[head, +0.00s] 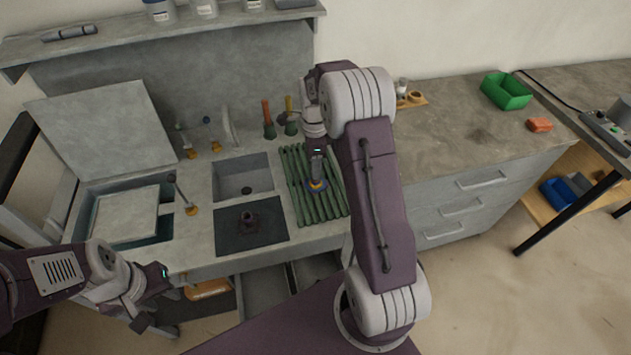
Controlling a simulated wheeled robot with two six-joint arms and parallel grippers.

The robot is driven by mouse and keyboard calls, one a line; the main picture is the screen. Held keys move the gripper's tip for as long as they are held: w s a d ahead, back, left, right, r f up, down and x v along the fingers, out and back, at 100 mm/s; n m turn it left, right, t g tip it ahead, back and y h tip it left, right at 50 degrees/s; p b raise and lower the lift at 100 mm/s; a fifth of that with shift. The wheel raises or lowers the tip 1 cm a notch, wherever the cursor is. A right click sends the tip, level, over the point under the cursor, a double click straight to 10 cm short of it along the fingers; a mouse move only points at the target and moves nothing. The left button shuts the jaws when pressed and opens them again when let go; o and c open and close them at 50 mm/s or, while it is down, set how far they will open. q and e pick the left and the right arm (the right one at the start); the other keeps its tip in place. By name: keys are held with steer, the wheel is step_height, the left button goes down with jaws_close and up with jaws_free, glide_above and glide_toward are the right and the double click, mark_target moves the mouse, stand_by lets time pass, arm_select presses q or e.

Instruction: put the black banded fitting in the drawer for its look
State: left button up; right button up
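A small dark fitting (247,220) stands on a dark mat (229,240) in front of the sink; a band on it is too small to make out. Another small piece with blue and yellow rings (316,186) is at the green slatted rack (299,196), directly under my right gripper (316,178). The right gripper points down, and its fingers are seen edge-on, so I cannot tell whether they hold that piece. My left gripper (154,298) is open and empty in front of the counter at lower left. Closed grey drawers (462,207) are at right; an open drawer (265,297) is below the counter.
The sink (242,178) lies behind the mat. A lidded basin (125,217) is at left. Tools with red and yellow handles (267,118) stand behind the rack. A green bin (506,91) and an orange block (540,125) are on the right counter, which is otherwise mostly clear.

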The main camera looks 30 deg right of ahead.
mark_target(315, 187)
steer(key=shift+d+f, duration=0.2)
steer(key=shift+f, duration=0.35)
step_height(315, 187, down, 5)
steer(key=shift+a+r, duration=0.1)
steer(key=shift+a, duration=0.05)
jaws_close()
